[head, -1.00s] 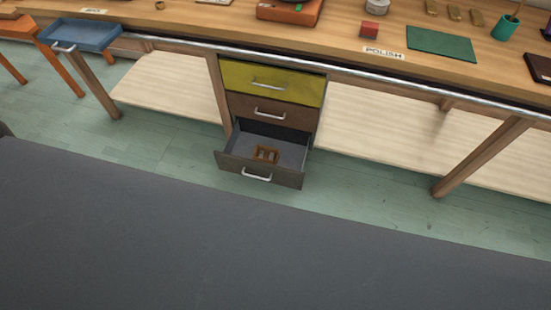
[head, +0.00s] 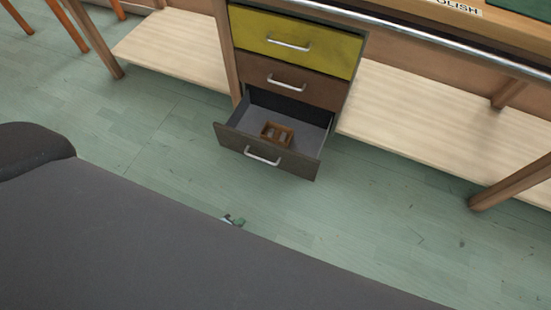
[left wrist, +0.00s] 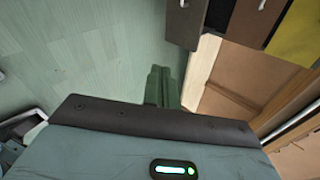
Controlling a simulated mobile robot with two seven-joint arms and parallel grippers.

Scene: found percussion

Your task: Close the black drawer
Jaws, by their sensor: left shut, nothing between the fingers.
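The black drawer (head: 235,139) is the lowest of three drawers under the workbench and stands pulled open in the head view. Its front has a silver bar handle (head: 262,156), and a small brown wooden piece (head: 277,134) lies inside. In the left wrist view the dark drawer front (left wrist: 184,25) is at the top, right of centre. My left gripper (head: 233,221) just shows past the edge of my body, low and in front of the drawer, apart from it. Its green fingers (left wrist: 161,72) are shut and empty in the left wrist view. My right gripper is not in view.
Above it are a closed brown drawer (head: 270,76) and a closed yellow drawer (head: 320,46). Pale shelves (head: 430,112) flank the cabinet, with a wooden leg (head: 510,183) at the right. The green floor (head: 380,215) before the drawer is clear.

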